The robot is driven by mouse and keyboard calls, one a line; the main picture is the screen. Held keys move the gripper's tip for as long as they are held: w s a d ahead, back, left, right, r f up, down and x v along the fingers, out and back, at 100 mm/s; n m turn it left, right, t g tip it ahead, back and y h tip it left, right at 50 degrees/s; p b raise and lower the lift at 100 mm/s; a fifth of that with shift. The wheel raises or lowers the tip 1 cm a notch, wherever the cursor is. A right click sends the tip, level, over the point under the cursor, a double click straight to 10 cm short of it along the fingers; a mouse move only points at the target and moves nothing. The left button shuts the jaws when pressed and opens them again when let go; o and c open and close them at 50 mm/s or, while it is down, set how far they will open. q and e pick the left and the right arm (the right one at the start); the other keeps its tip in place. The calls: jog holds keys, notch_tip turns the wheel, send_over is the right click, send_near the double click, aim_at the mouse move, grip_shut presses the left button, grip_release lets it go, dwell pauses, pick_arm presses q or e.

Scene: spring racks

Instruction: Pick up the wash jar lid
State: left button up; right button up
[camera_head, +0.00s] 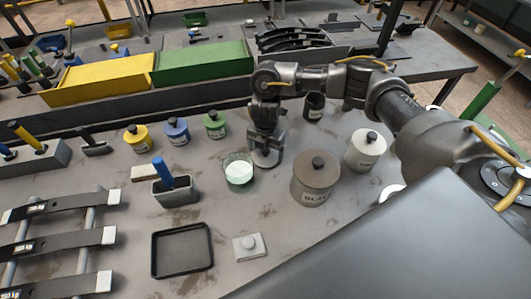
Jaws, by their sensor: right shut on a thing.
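My right gripper (266,146) points down over the grey bench just right of the wash jar (239,172). It is shut on a small grey round thing, which looks like the wash jar lid (266,158), partly hidden by the fingers. The lid is low, at or just above the bench top; I cannot tell if it touches. My left gripper is out of view.
A large brown lidded crock (315,180) and a white lidded jar (366,151) stand to the right. Small yellow, blue and green pots (215,125) stand behind. A black tray (182,251) and a grey block with a knob (249,246) lie in front.

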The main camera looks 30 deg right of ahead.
notch_tip(320, 180, up, 10)
jog(key=shift+r, duration=0.1)
dwell(0.4)
